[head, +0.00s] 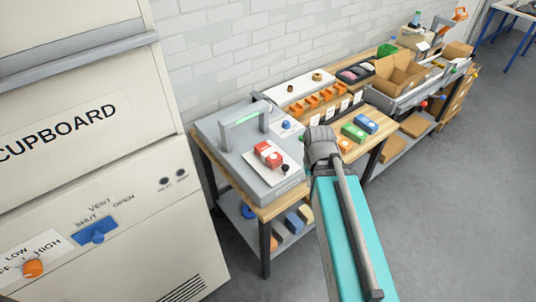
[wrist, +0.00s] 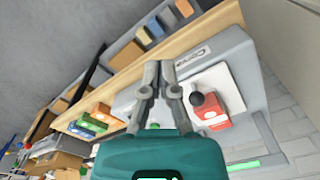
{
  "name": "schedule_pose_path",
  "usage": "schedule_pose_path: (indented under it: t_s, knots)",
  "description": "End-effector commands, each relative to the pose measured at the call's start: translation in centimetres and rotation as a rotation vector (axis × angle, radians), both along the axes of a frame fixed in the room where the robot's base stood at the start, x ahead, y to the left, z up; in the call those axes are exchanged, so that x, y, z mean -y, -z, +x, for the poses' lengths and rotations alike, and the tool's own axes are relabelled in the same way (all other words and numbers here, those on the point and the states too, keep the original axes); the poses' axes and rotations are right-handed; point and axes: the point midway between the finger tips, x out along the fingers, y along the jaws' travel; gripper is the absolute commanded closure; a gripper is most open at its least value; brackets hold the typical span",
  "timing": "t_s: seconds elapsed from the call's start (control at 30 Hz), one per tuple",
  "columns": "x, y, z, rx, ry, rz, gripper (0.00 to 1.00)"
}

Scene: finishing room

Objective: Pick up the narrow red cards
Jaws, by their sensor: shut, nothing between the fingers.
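A small red pack with a white patch (head: 268,154), which looks like the narrow red cards, lies on a white plate on the grey machine (head: 226,142). I cannot make out single cards. In the wrist view the red pack (wrist: 210,112) lies right of my gripper (wrist: 159,66), partly behind a black knob (wrist: 205,101). My gripper's fingers are shut and empty, apart from the pack, pointing toward the bench's front edge. In the head view my arm's end (head: 321,146) is right of the machine, and the fingers are hidden.
The grey machine has a raised handle (head: 245,125). Green (head: 352,132) and blue (head: 366,123) packs lie right of my arm on the wooden bench. Orange dividers (head: 320,101) and cardboard boxes (head: 400,74) stand farther back. A large cupboard (head: 75,120) is at left; open floor is at right.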

Motion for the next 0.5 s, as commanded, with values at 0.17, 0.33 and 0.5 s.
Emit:
schedule_pose_path:
  t_s: [0.17,0.33,0.5]
  knots:
    - [-0.1,-0.1,0.3,0.0,-0.006,0.0,0.76]
    - [-0.9,-0.6,2.7,0.0,-0.059,0.0,0.44]
    - [-3.0,-1.6,7.7,0.0,-0.18,0.0,0.13]
